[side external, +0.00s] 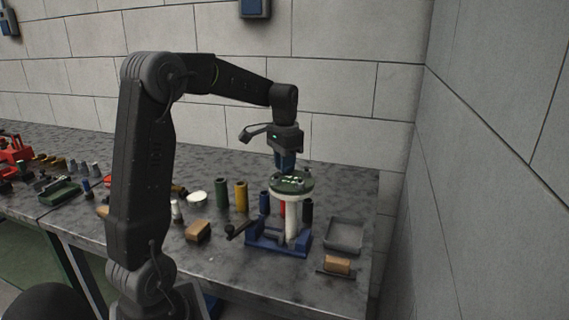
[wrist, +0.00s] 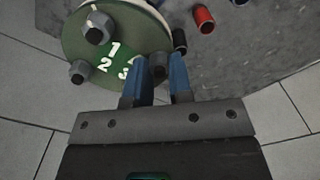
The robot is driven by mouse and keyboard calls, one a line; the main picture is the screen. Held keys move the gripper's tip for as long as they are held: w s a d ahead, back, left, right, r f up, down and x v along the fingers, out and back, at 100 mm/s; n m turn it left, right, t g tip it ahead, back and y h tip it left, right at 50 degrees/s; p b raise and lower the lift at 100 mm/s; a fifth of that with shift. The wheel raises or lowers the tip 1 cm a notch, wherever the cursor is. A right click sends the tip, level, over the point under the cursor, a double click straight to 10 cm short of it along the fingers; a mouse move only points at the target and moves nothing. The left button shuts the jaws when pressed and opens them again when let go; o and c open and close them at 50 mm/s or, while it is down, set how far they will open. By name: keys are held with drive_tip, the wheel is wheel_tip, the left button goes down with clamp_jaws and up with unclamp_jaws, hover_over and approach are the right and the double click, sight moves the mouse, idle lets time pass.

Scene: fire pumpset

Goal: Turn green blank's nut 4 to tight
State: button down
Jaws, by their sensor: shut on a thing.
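The green blank (side external: 291,183) is a round green disc lying on top of a white pipe (side external: 292,222). My gripper (side external: 285,168) points down over the disc. In the wrist view my gripper (wrist: 162,63) has its blue fingers on either side of a dark nut (wrist: 157,66) at the disc's edge, shut on it. The nut's own number cannot be read.
The pipe stands in a blue vise (side external: 278,240) on the grey bench. A grey tray (side external: 345,234) and a wood-coloured block (side external: 337,265) lie to the right. Green (side external: 222,193) and yellow (side external: 241,196) cylinders stand to the left. Red and dark cylinders are close behind the pipe.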

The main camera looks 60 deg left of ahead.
drive_tip(key=m, duration=0.5)
drive_tip(key=shift+m, duration=0.4)
idle(0.4)
drive_tip(key=c, duration=1)
unclamp_jaws()
drive_tip(key=shift+r, duration=0.15)
wheel_tip(320, 180, up, 14)
drive_tip(key=shift+f, duration=0.2)
drive_tip(key=shift+d, duration=0.15)
